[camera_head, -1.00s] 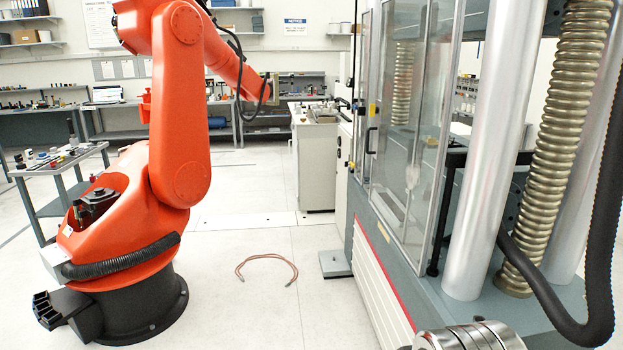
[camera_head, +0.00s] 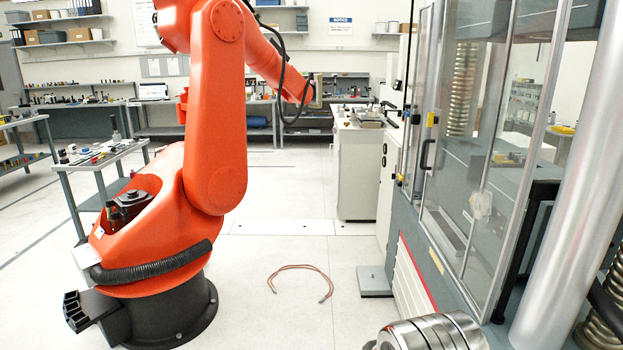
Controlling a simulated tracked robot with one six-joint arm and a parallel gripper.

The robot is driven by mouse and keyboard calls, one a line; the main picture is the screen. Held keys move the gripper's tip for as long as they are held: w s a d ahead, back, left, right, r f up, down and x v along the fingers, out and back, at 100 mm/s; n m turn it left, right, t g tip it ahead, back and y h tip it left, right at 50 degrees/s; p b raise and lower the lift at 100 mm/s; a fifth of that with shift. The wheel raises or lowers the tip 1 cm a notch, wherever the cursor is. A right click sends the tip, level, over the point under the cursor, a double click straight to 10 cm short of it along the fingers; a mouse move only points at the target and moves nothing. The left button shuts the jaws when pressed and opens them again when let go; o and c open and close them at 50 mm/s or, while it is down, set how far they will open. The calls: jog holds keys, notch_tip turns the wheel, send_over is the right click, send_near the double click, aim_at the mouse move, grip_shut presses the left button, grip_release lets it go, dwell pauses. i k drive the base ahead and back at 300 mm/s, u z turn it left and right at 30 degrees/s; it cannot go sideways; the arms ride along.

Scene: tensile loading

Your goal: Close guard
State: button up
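The guard (camera_head: 484,165) is a tall clear-panelled enclosure with grey metal frames on the front of the testing machine at the right. A black handle (camera_head: 427,155) is on its left part, near a yellow fitting on the machine's edge. The panels overlap in this view, and I cannot tell whether the guard stands open or shut. My gripper's fingers are not in view. A silver ringed cylinder (camera_head: 432,333) shows at the bottom edge; it may be part of my arm, but I cannot be sure.
A large orange robot arm (camera_head: 215,120) on a black base stands at the left. A copper-coloured cable loop (camera_head: 303,267) lies on the floor, beside a grey foot plate (camera_head: 374,281). A thick silver column (camera_head: 580,180) stands at the right.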

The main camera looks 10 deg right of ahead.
aim_at(480, 200)
jog(key=u, duration=0.4)
jog(key=i, duration=2.35)
jog(key=z, duration=0.65)
jog(key=i, duration=1.2)
jog(key=z, duration=0.45)
